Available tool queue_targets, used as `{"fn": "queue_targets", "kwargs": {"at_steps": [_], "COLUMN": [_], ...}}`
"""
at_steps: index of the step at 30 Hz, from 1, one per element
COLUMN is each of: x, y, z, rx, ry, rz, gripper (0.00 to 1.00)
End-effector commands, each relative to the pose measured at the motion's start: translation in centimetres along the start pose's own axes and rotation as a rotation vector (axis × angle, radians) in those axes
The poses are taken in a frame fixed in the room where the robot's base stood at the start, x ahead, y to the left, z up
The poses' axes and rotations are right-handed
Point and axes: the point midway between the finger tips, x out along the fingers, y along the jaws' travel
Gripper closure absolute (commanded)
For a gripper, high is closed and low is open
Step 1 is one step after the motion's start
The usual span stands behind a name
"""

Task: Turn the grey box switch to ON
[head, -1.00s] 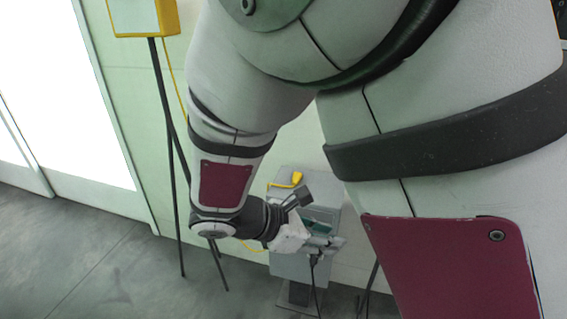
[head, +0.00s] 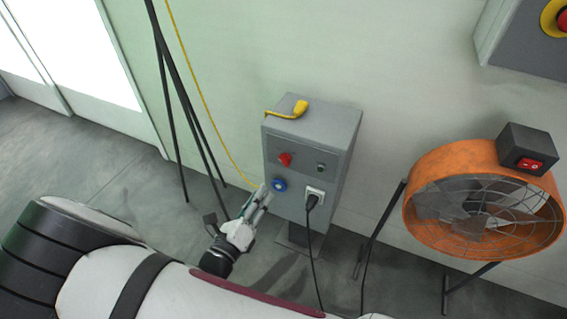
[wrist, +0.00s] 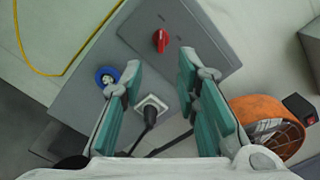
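The grey box (head: 310,145) stands on a post against the wall. Its red rotary switch (head: 284,159) is at the upper left of the front face. In the wrist view the switch (wrist: 160,40) sits on a darker panel, just beyond and between the fingertips, its handle roughly upright in the picture. The marks beside it are too small to read. My gripper (head: 264,192) is at the lower left of the box front in the head view. In the wrist view my gripper (wrist: 159,66) is open, with teal pads apart and nothing between them.
A blue socket (head: 279,185) and a white socket (head: 315,193) with a black plug and hanging cable sit below the switch. A yellow connector (head: 298,108) lies on top of the box. An orange fan (head: 420,190) stands to the right, tripod legs (head: 180,110) to the left.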

Motion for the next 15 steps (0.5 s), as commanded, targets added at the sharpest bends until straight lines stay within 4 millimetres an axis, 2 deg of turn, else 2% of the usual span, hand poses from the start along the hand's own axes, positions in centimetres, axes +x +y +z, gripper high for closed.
{"fn": "queue_targets", "kwargs": {"at_steps": [15], "x": [9.6], "y": [-0.1], "z": [-0.1], "rx": [0.004], "ry": [0.005], "rz": [-0.005], "gripper": [0.71]}}
